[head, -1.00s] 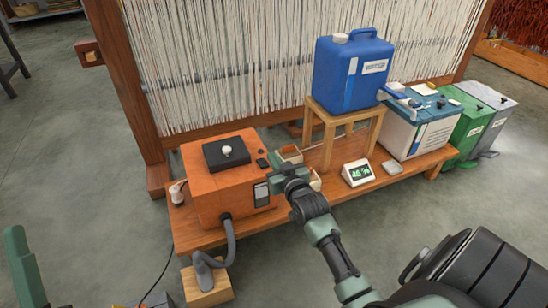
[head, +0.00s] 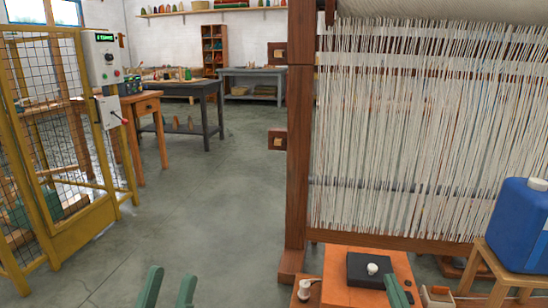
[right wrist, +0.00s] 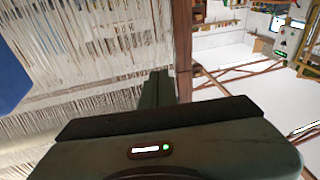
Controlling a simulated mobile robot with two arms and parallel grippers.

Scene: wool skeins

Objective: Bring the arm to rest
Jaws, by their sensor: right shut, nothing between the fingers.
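My left gripper (head: 167,285) shows at the bottom of the head view, its two green fingers apart with only floor visible between them. My right gripper (head: 394,285) shows at the bottom right as a green finger shape in front of the orange box (head: 335,290). In the right wrist view the right fingers (right wrist: 158,82) are together with nothing held, and the loom's threads are behind them. The rest of both arms is outside the head view.
The loom (head: 300,170) with white threads stands on the right. The blue canister (head: 522,225) sits on a wooden stool (head: 497,262) at the right edge. A yellow mesh cage (head: 85,225) stands at the left. Open floor (head: 215,210) lies between them.

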